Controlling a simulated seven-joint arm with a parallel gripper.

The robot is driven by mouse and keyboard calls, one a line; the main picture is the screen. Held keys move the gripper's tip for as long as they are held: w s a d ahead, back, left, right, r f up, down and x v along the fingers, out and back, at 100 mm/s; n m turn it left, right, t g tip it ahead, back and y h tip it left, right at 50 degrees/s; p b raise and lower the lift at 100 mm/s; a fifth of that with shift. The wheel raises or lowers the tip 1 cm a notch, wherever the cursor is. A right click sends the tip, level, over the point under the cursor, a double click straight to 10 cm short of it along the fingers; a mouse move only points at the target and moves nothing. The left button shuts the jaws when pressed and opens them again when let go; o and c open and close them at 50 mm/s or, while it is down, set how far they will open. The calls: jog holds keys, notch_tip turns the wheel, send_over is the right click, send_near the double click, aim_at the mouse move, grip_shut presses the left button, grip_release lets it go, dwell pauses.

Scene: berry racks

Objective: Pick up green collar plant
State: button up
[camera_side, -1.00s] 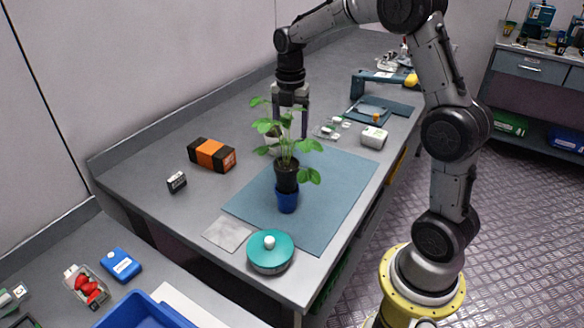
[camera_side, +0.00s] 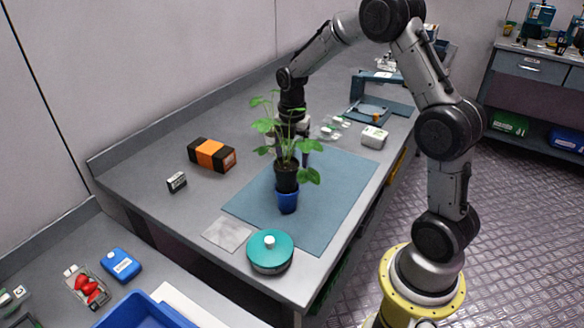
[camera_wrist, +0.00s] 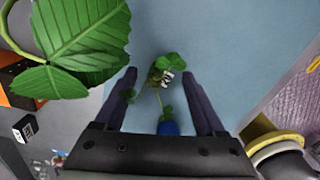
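In the wrist view, a large leaf (camera_wrist: 85,32) fills the upper left, close to the camera. Small leaves (camera_wrist: 172,62) and a blue piece (camera_wrist: 168,128) show between the fingers. My gripper (camera_wrist: 158,74) is open, pointing down, its fingers apart. In the side view it is behind the plant's foliage, which partly hides it. I cannot tell whether it touches the plant.
An orange-black box (camera_side: 212,154) and a small black-white box (camera_side: 177,182) are left of the mat (camera_side: 335,185). A teal round container (camera_side: 270,251) stands at its front edge. A white box (camera_side: 373,137) and a blue-grey stand (camera_side: 372,88) are behind right.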

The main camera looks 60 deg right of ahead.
grip_shut()
jog(key=shift+r, duration=0.1)
